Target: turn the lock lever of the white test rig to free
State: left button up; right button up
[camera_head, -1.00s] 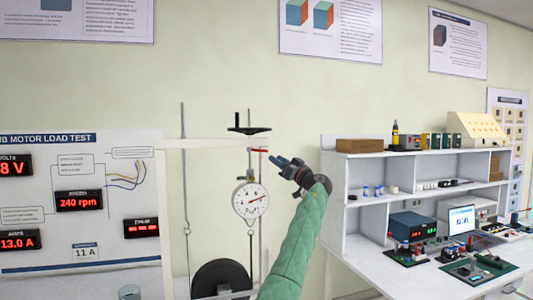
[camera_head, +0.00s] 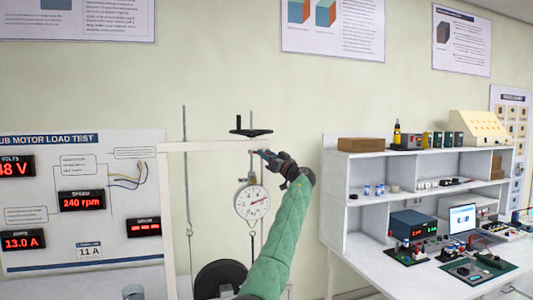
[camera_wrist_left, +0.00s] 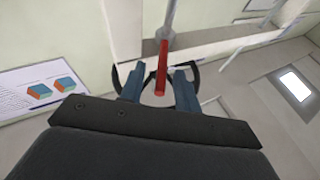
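The white test rig (camera_head: 205,147) is an upright frame with a black handwheel (camera_head: 250,132) on top and a round dial gauge (camera_head: 252,202) hanging inside. The red lock lever (camera_wrist_left: 162,62) shows in the left wrist view as a red bar on a grey rod; in the head view my gripper mostly hides it. My left gripper (camera_head: 266,156) is at the rig's upper right corner. In the left wrist view its blue fingers are open, one on each side of the lever, with gaps showing on both sides. My right gripper is in neither view.
A panel (camera_head: 80,200) with red digital readouts stands left of the rig. At right, a white shelf unit and bench (camera_head: 360,240) hold instruments and a laptop (camera_head: 462,218). A dark wheel (camera_head: 220,275) sits low in the rig.

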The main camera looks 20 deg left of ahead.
pick_arm(q)
jog(key=shift+a, duration=0.1)
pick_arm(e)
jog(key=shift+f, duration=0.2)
pick_arm(q)
jog(key=shift+r, duration=0.1)
grip_shut()
